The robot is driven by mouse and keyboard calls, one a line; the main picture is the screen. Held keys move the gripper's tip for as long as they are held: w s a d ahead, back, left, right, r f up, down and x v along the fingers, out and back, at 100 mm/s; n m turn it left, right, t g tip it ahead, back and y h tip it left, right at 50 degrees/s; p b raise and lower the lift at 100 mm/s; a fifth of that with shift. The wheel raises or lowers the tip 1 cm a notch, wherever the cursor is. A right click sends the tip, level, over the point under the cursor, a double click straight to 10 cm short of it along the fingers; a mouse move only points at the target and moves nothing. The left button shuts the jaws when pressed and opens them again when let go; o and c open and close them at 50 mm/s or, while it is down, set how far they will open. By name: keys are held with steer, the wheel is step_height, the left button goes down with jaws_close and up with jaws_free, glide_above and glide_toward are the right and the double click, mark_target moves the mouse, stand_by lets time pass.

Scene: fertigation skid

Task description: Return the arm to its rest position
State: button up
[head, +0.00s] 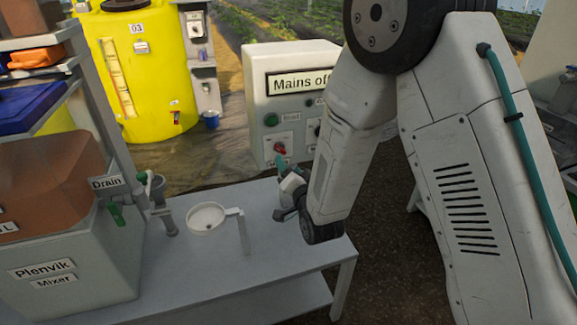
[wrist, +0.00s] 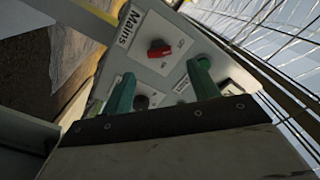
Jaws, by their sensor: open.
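My arm reaches down in the head view, with its upper links filling the right side. My gripper (head: 281,163) is at its low end, above the back edge of the grey bench and in front of the control box. In the wrist view, the two green fingers of my gripper (wrist: 162,86) stand apart with nothing between them. Beyond them is the box's panel with a red switch (wrist: 160,49) beside a "Mains" label. I cannot tell the exact gap between the fingers and the panel.
The grey bench (head: 262,259) carries a white funnel cup (head: 207,218) on a stand and the Plenvik mixer (head: 70,265) with a drain valve. The control box (head: 260,130) labelled "Mains off" stands behind. A yellow tank (head: 160,65) stands at the back left.

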step_height(320, 180, down, 9)
steer(key=s+n+g+h, duration=0.1)
steer(key=s+n+g, duration=0.2)
steer(key=g, duration=0.3)
steer(key=s+d+n+g+h, duration=0.2)
steer(key=s+d+g, duration=0.2)
steer(key=s+g, duration=0.15)
steer(key=s+d+r+g, duration=0.1)
steer(key=s+d+r, duration=0.5)
steer(key=s+r, duration=0.2)
steer(key=s+d+r+g+h, duration=0.1)
steer(key=s+d+r+g, duration=0.1)
steer(key=s+d+r, duration=0.4)
steer(key=s+d+r+g+h, duration=0.1)
steer(key=s+d+r, duration=0.6)
steer(key=s+r, duration=0.5)
steer(key=shift+s+r+n, duration=0.25)
steer(key=shift+s+n, duration=0.05)
steer(key=shift+s, duration=1.05)
steer(key=shift+g, duration=0.25)
